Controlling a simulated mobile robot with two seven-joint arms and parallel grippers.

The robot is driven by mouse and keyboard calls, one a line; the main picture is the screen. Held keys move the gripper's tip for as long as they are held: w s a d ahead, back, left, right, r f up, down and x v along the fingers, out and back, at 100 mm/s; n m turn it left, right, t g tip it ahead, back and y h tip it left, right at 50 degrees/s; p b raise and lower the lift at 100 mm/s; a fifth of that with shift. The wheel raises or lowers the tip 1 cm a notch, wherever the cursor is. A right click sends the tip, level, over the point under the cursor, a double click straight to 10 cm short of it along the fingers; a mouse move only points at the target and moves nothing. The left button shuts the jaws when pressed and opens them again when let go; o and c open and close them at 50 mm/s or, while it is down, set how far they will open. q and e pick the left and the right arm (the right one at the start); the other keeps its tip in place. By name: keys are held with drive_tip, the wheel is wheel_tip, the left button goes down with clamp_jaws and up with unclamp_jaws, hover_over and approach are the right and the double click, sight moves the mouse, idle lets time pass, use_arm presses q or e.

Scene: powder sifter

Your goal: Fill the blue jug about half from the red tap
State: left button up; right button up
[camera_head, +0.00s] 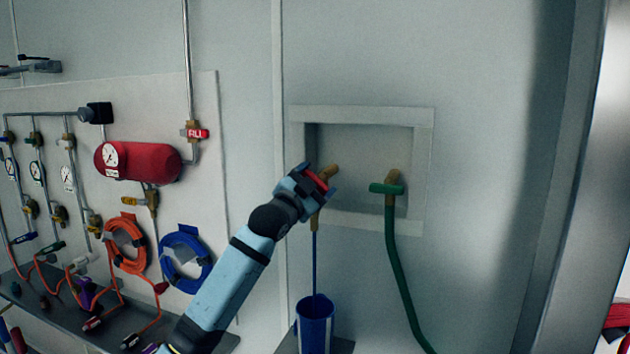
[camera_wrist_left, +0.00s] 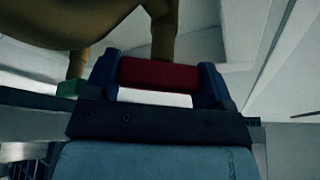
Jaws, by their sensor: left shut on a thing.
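The blue jug (camera_head: 316,335) stands upright below the wall recess, at the bottom of the head view. The brass tap (camera_head: 315,220) with the red handle sits on the left of the recess, above the jug. A thin blue stream (camera_head: 315,268) runs from its spout down into the jug. The level inside the jug cannot be made out. My left gripper (camera_head: 319,182) is shut on the red tap handle. The wrist view shows the red handle (camera_wrist_left: 160,74) between its two fingers. My right gripper is not in view.
A second tap with a green handle (camera_head: 386,188) and a green hose (camera_head: 397,270) is to the right in the recess (camera_head: 425,150). A red tank (camera_head: 138,162), gauges and coiled orange and blue hoses (camera_head: 186,258) hang at the left. The wall further right is clear.

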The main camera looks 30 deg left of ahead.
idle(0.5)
use_arm(q)
drive_tip(key=o, duration=0.9)
drive_tip(key=shift+b+v, duration=2.3)
drive_tip(key=shift+v, duration=4.55)
